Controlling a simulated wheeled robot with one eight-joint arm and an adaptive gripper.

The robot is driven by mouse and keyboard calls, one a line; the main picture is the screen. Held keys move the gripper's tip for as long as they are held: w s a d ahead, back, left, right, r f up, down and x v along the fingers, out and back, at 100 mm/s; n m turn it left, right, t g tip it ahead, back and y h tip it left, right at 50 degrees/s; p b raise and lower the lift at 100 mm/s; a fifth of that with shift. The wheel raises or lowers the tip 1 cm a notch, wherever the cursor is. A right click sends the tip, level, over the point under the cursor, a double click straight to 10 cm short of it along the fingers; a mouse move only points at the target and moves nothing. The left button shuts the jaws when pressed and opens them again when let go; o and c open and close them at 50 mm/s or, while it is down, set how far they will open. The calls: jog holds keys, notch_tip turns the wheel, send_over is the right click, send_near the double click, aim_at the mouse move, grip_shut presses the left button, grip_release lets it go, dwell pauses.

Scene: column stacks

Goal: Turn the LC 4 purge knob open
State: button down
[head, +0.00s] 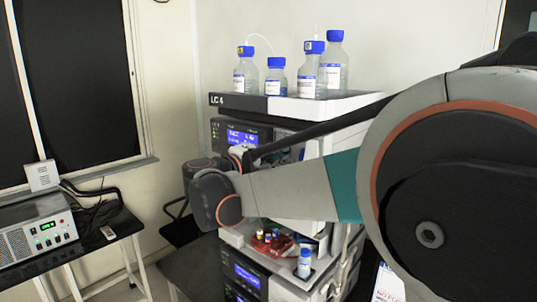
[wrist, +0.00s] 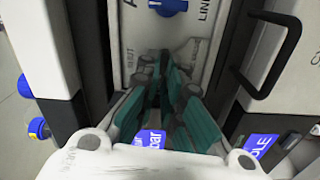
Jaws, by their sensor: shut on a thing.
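The LC 4 stack (head: 290,104) stands in the middle of the head view, its name on the top tray's front edge. My arm crosses in front of it and hides much of its front. In the wrist view, my gripper (wrist: 162,58) reaches into a recess, its teal fingers close together against a pale panel (wrist: 188,50). Lettering that looks like "SHUT" is beside the fingertips. The fingers are closed on the purge knob, which they hide, so its angle cannot be told. A blue knob (wrist: 168,6) is farther up the panel, apart from the fingers.
Several blue-capped bottles (head: 333,60) stand on top of the stack. A side table (head: 85,245) with a power unit is at far left.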

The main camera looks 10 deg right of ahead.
dwell(0.4)
jog(key=c, duration=1.7)
grip_release()
jog(key=shift+a, duration=0.1)
jog(key=v, duration=0.7)
jog(key=shift+s+a, duration=0.1)
jog(key=shift+a, duration=0.05)
